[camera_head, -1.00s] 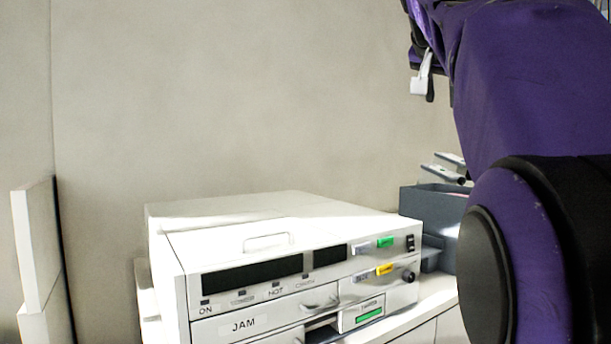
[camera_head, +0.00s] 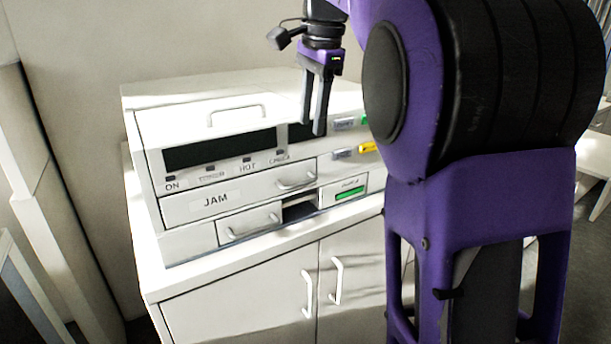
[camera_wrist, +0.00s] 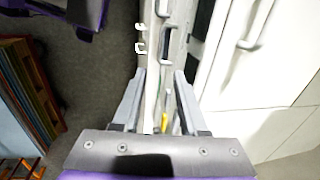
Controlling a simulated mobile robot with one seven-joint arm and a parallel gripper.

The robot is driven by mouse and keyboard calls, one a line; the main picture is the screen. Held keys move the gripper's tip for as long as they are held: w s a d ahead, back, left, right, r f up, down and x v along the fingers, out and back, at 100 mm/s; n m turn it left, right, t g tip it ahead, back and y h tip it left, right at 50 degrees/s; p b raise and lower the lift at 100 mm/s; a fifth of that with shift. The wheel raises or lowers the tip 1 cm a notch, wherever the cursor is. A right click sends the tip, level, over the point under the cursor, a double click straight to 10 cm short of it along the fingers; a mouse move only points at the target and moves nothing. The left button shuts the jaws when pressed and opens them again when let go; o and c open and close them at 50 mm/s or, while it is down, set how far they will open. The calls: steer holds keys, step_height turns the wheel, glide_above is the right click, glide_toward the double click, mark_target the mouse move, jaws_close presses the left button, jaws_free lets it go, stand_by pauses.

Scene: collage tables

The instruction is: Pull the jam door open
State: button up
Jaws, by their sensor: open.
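The jam door (camera_head: 235,198) is a white front panel labelled JAM on the white machine (camera_head: 190,112), and it looks shut and flush. Its handle (camera_head: 297,180) is a small pale bar at the panel's right end. My gripper (camera_head: 313,132) points down with its fingers apart, in front of the machine's upper right part. It appears higher than the jam handle and apart from it. In the wrist view my open gripper (camera_wrist: 158,80) has nothing between its fingers that I can tell is held. The jam door cannot be made out clearly there.
The machine stands on a white cabinet (camera_head: 235,290) with two door handles. A lower drawer (camera_head: 248,224) has its own handle, beside a dark slot. A top handle (camera_head: 238,114) stands up from the machine. My arm hides the right side.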

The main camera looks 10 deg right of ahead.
mark_target(306, 183)
steer(key=f+b, duration=0.1)
steer(key=f, duration=0.3)
steer(key=w+f+b, duration=0.1)
steer(key=f, duration=0.3)
steer(key=w+f, duration=0.1)
steer(key=f, duration=0.3)
steer(key=shift+a+f+b, duration=0.2)
steer(key=shift+a+b, duration=0.15)
steer(key=shift+b, duration=0.05)
jaws_close()
steer(key=shift+w, duration=0.1)
stand_by(0.6)
